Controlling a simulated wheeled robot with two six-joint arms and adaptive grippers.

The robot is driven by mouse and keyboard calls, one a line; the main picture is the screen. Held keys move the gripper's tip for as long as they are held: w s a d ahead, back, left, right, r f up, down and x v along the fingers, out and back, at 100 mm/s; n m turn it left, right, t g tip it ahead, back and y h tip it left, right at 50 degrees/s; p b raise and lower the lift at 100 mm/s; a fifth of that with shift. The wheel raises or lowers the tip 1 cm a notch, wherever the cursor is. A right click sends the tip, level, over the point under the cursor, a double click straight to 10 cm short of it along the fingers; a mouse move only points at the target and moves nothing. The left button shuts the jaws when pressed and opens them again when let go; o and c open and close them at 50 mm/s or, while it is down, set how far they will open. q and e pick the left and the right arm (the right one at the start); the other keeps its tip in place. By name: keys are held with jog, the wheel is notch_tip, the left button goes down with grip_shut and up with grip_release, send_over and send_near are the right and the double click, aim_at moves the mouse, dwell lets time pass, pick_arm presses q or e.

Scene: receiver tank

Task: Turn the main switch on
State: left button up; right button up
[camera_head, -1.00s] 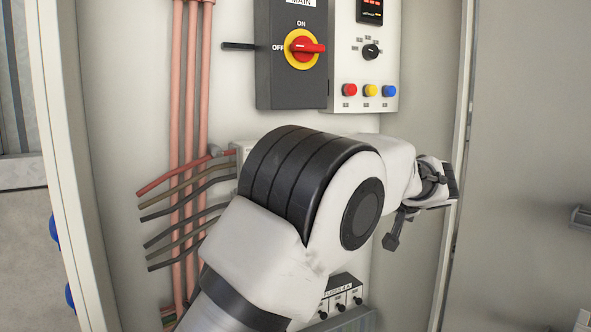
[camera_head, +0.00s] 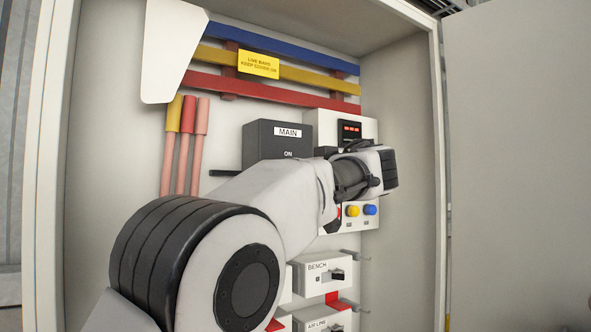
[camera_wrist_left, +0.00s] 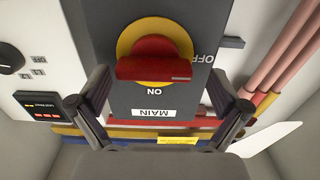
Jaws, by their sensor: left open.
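The main switch is a dark grey box (camera_head: 262,145) labelled MAIN in the head view. My left arm covers its knob there. In the left wrist view, which is upside down, the red handle (camera_wrist_left: 153,68) sits on a yellow ring (camera_wrist_left: 160,27). The handle lies crosswise, with its white mark at the end on the OFF side. The ON label is beside the handle, towards MAIN. My left gripper (camera_wrist_left: 160,78) is open, with one finger on each side of the handle and apart from it in the picture. The depth gap is unclear. My right gripper is out of view.
A panel with a red display (camera_head: 350,129) and coloured buttons (camera_head: 370,209) is right of the switch. Blue, yellow and red bars (camera_head: 265,88) run above. A BENCH switch box (camera_head: 315,274) is below. Cabinet walls stand on both sides.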

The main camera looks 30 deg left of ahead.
pick_arm(q)
jog(key=shift+w+d, duration=0.2)
jog(key=shift+d, duration=0.15)
jog(key=shift+w+d, duration=0.1)
jog(key=c, duration=1.2)
jog(key=shift+o, duration=0.2)
